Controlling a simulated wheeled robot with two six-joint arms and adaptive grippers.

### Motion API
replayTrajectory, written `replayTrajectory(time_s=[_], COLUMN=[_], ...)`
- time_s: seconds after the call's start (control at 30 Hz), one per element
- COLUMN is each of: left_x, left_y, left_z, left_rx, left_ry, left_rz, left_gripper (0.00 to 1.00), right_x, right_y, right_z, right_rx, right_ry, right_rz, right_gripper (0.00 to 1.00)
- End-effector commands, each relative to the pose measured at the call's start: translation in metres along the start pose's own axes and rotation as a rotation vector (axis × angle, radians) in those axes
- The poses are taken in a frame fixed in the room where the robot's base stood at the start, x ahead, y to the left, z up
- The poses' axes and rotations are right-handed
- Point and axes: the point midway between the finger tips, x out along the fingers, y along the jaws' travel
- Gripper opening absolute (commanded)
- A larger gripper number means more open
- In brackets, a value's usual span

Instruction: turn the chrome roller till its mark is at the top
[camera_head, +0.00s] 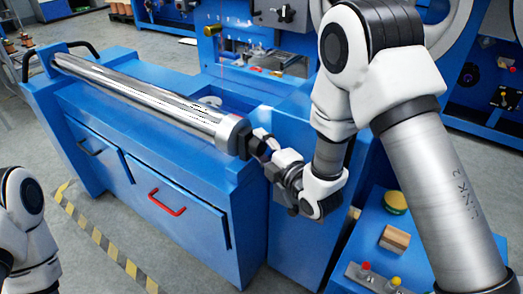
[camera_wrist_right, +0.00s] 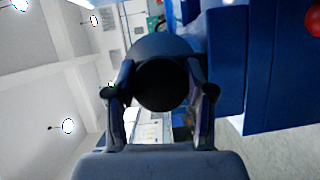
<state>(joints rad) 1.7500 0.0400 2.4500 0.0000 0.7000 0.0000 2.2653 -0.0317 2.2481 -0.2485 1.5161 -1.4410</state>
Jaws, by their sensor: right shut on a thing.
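The chrome roller (camera_head: 150,98) lies lengthwise across the top of the blue machine, running from far left to the centre in the head view. A wider silver collar (camera_head: 232,133) is at its near right end. My right gripper (camera_head: 256,143) is at that end, shut on the roller's dark end piece. In the right wrist view the two fingers of my right gripper (camera_wrist_right: 161,86) sit on either side of the round dark end (camera_wrist_right: 161,84). I cannot make out the mark on the roller. My left gripper is out of view.
The blue machine (camera_head: 190,215) has a red handle (camera_head: 167,202) on its front. A blue stand (camera_head: 375,225) at right carries a green and yellow round item (camera_head: 395,202), a wooden block (camera_head: 394,239) and knobs. Yellow and black floor tape (camera_head: 105,243) runs in front.

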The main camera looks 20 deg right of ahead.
Motion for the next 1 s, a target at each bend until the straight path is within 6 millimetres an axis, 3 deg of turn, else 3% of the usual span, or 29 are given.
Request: replayTrajectory(time_s=[0.43,0.47,0.5,0.53,0.87,1.0], left_x=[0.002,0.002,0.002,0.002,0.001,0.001], left_y=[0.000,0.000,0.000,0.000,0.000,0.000], left_z=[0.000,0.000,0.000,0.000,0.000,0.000], left_rx=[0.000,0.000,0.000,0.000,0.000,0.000], left_ry=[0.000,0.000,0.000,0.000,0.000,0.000], left_rz=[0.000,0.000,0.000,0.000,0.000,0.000], left_gripper=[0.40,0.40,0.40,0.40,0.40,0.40], right_x=[0.000,0.000,0.000,0.000,0.000,0.000], right_y=[0.000,0.000,0.000,0.000,0.002,0.019], right_z=[0.000,0.000,0.000,0.000,0.000,-0.002], right_rx=[-0.013,-0.012,-0.012,-0.012,-0.012,-0.012], right_ry=[0.001,0.001,0.001,0.001,0.000,0.001], right_rz=[0.004,0.004,0.004,0.004,0.005,0.008], right_gripper=[0.18,0.56,0.71,0.79,0.79,0.79])
